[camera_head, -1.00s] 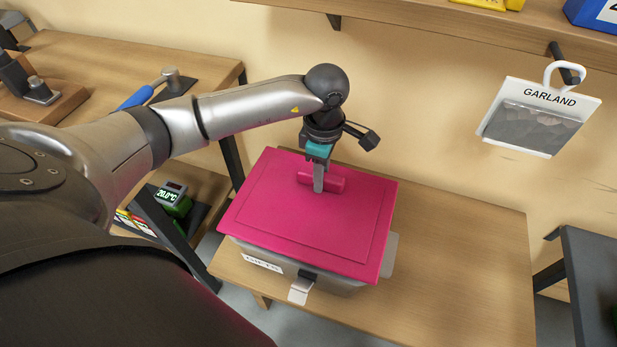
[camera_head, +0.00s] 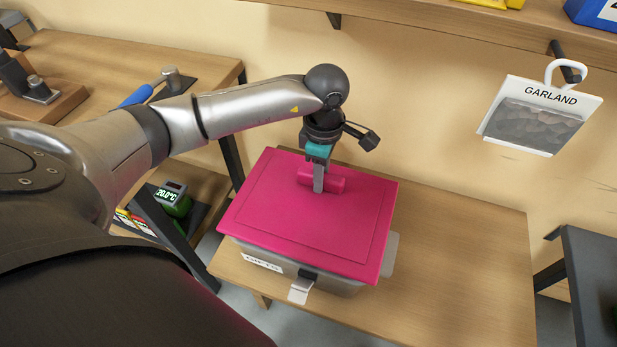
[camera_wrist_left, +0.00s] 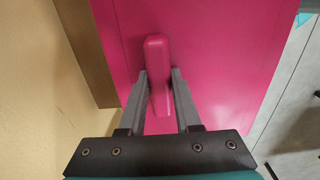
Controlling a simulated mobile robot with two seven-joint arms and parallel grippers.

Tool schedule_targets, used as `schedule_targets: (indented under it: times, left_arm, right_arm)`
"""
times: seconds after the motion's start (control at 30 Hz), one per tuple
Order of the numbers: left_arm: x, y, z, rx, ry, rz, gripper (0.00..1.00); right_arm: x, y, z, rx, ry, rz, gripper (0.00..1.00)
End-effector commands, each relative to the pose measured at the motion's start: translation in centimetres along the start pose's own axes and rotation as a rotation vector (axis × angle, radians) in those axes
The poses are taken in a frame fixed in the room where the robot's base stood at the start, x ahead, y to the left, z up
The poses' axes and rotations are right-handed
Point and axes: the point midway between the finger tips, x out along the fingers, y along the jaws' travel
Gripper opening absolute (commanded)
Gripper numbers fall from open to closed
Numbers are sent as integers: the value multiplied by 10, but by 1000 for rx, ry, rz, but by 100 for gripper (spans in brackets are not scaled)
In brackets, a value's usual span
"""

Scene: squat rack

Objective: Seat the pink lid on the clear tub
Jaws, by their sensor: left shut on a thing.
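The pink lid (camera_head: 300,222) lies over the top of the clear tub (camera_head: 338,284) on the wooden table. The tub's label and front latch show below the lid's near edge. My left gripper (camera_head: 318,185) is shut on the lid's raised pink handle (camera_head: 334,182). In the left wrist view the two fingers stand on either side of the handle (camera_wrist_left: 158,75). Whether the lid's rim is fully down all around the tub cannot be told. My right gripper is not in view.
The table (camera_head: 460,250) is clear to the right of the tub. A hanging bag marked GARLAND (camera_head: 540,115) is on the wall. A dark table (camera_head: 595,265) stands at the right edge. A wooden bench (camera_head: 130,65) with a blue-handled tool is at the left.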

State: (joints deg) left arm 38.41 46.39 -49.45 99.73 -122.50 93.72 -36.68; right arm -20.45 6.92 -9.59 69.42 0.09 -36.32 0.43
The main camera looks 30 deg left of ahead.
Motion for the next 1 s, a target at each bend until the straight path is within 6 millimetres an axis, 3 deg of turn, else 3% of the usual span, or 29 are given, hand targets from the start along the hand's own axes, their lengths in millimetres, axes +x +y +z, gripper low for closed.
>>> schedule_targets:
  times: [1.0]
  left_arm:
    - [16, 0, 0, -1, 0, 1, 0]
  right_arm:
    - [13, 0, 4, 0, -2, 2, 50]
